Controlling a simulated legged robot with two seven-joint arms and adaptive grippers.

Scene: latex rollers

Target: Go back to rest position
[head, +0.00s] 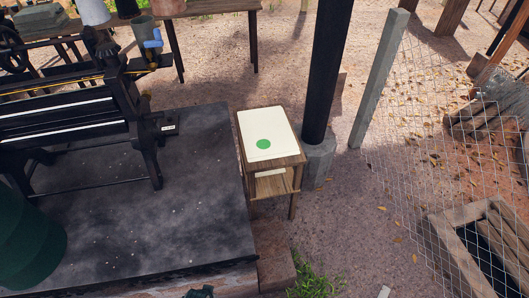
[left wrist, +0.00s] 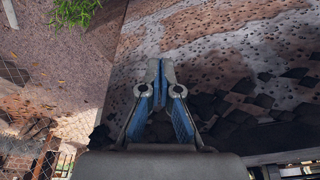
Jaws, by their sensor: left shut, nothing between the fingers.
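My left gripper (left wrist: 154,78) shows in the left wrist view, its blue and grey fingers pressed together with nothing between them. It hangs over a dark, patchy stone-like surface. In the head view only a small dark shape shows at the bottom edge; I cannot tell if it is part of my gripper. My right gripper is in neither view. The black roller machine (head: 75,125) stands at the left of the head view on a dark platform (head: 200,190).
A small wooden side table (head: 273,178) with a white top and green dot (head: 263,144) stands right of the platform. A black post (head: 327,70) is beside it. A wire fence (head: 415,130) is at right. A dark green rounded object (head: 28,245) is at lower left. Open ground lies between.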

